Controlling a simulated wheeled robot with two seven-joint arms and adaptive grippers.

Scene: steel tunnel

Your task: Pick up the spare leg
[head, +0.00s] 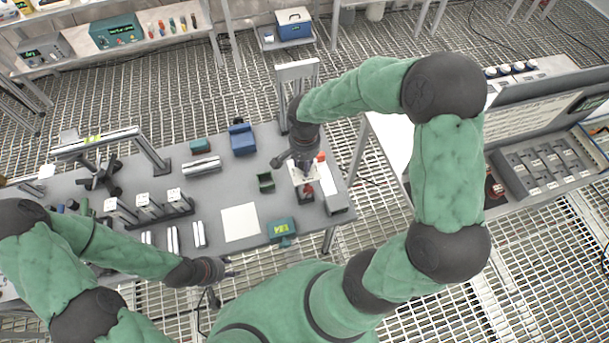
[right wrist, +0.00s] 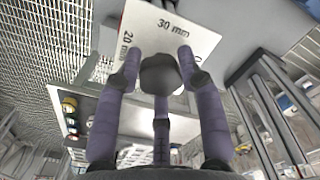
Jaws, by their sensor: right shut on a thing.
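My right gripper (head: 303,160) is over the right end of the grey table (head: 95,190). In the right wrist view its purple-grey fingers (right wrist: 158,75) are closed around a dark grey rounded piece (right wrist: 160,76). Most of this piece is hidden, so I cannot tell whether it is the spare leg. A white plate (right wrist: 178,32) marked 20 mm and 30 mm is behind it; I cannot tell whether they touch. The plate also shows beneath the gripper in the head view (head: 312,172). My left gripper (head: 225,280) has its fingers spread, empty, off the table's front edge.
A console (head: 545,160) stands at right. Metal grating surrounds the table.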

